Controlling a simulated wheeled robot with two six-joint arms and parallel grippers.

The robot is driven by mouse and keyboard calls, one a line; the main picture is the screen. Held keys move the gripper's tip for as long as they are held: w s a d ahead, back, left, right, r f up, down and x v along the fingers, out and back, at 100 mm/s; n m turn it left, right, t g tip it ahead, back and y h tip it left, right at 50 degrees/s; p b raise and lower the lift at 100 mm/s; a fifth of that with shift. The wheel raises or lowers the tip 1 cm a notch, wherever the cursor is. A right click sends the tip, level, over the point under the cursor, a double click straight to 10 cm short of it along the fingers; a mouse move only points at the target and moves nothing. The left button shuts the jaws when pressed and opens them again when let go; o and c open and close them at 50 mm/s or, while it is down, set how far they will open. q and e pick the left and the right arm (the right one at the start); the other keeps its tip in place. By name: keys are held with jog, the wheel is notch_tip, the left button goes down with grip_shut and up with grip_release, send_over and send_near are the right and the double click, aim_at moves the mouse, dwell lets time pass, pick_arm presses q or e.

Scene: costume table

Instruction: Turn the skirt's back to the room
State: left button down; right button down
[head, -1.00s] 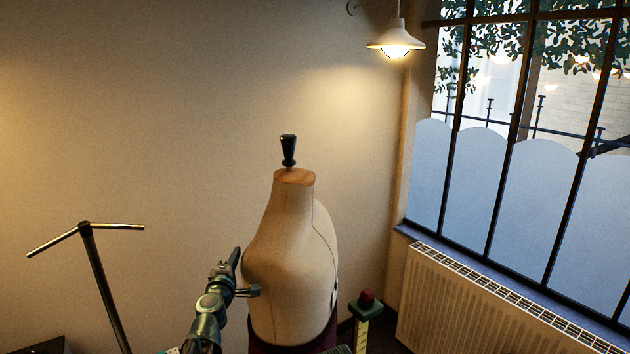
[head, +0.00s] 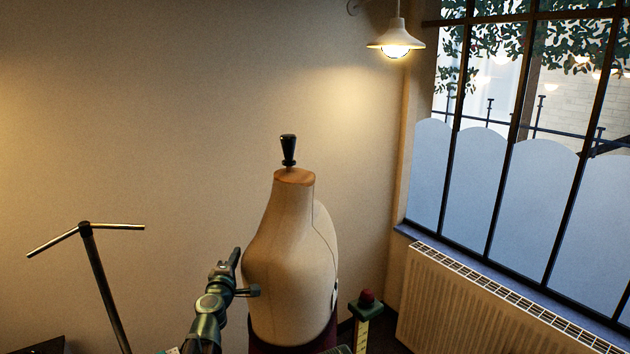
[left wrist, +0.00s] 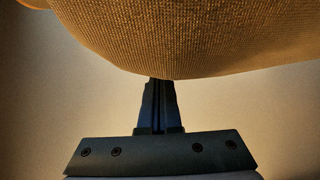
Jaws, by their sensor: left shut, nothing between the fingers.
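The dress form (head: 288,255) stands upright in the head view, cream cloth with a wooden neck cap and a black knob on top. Only a dark red strip of the skirt (head: 327,338) shows below its torso, at the bottom edge; the rest is out of frame. My left gripper (head: 236,256) is at the form's left side, shut and empty. In the left wrist view its fingers (left wrist: 158,100) are together and reach up to the form's cloth (left wrist: 190,35), which hides the tips. I cannot tell whether they touch it.
A metal T-shaped stand (head: 90,255) stands to the left. A green-topped post with a red knob (head: 366,303) is just right of the form. A radiator (head: 480,310) sits under the window on the right. A lamp (head: 396,45) hangs above.

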aim_at(266, 273)
dwell(0.3)
pick_arm(q)
jog(key=s+d+n+y, duration=0.1)
jog(key=d+y, duration=0.1)
jog(key=s+d+n+y, duration=0.1)
jog(key=s+d+y, duration=0.1)
jog(key=shift+s+d+n, duration=0.15)
jog(key=shift+s+n, duration=0.05)
jog(key=shift+n, duration=0.2)
jog(key=d+n+y, duration=0.1)
jog(key=d+y, duration=0.1)
jog(key=s+d+n+g+y, duration=0.1)
jog(key=shift+s+d+g+y, duration=0.2)
jog(key=shift+d+g+y, duration=0.1)
jog(key=shift+d+y, duration=0.1)
jog(key=shift+s+d+n+y, duration=0.1)
jog(key=shift+s+n+y, duration=0.1)
jog(key=shift+n+y, duration=0.2)
jog(key=shift+d, duration=0.1)
